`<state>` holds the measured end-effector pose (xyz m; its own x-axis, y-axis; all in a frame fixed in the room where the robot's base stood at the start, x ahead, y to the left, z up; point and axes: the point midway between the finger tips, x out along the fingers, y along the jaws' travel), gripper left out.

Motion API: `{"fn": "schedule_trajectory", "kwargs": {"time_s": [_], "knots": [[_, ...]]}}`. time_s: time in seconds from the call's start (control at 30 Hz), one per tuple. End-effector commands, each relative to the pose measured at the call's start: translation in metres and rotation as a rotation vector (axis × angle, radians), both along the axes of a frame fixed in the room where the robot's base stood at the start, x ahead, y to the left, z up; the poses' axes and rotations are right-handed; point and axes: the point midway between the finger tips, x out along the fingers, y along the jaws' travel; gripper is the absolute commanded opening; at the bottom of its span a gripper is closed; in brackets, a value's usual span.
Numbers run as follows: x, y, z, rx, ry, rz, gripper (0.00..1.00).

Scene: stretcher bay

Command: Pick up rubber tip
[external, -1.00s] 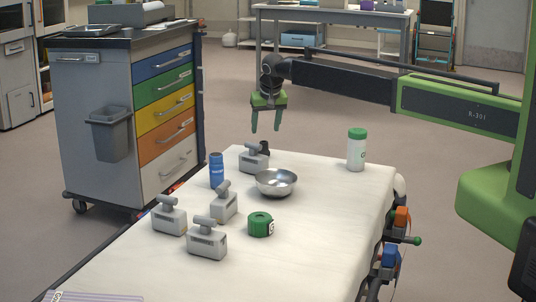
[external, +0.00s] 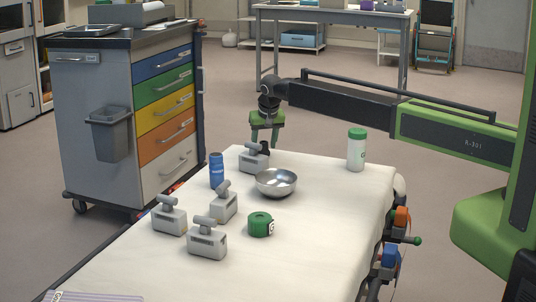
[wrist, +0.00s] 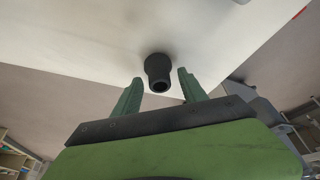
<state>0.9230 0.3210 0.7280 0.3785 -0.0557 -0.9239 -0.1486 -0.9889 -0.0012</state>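The rubber tip (wrist: 158,70) is a small black, stepped cylinder with a hole in its end. In the wrist view it stands on the white stretcher top, ahead of and between my finger ends. In the external view the rubber tip (external: 264,148) shows near the far edge of the stretcher, behind a grey block with a knob, which hides its lower part. In the external view my gripper (external: 263,143) hangs just above or behind the tip; the exact gap cannot be told.
The grey block (external: 253,158) stands close in front of the tip. A steel bowl (external: 276,183), blue bottle (external: 217,170), green tape roll (external: 260,225), white bottle with green cap (external: 356,150) and more grey blocks stand on the stretcher (external: 310,250). A drawer cart (external: 100,130) stands left.

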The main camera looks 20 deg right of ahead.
Motion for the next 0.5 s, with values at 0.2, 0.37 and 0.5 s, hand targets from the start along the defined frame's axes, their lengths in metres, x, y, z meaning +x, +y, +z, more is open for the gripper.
{"fn": "schedule_trajectory", "kwargs": {"time_s": [0.2, 0.37, 0.5], "knots": [[-0.0001, 0.0002, 0.0001, 0.0, 0.0, 0.0, 0.19], [-0.0001, 0.0002, 0.0001, 0.0, 0.0, 0.0, 0.0], [-0.0001, 0.0002, 0.0001, 0.0, 0.0, 0.0, 0.0]]}}
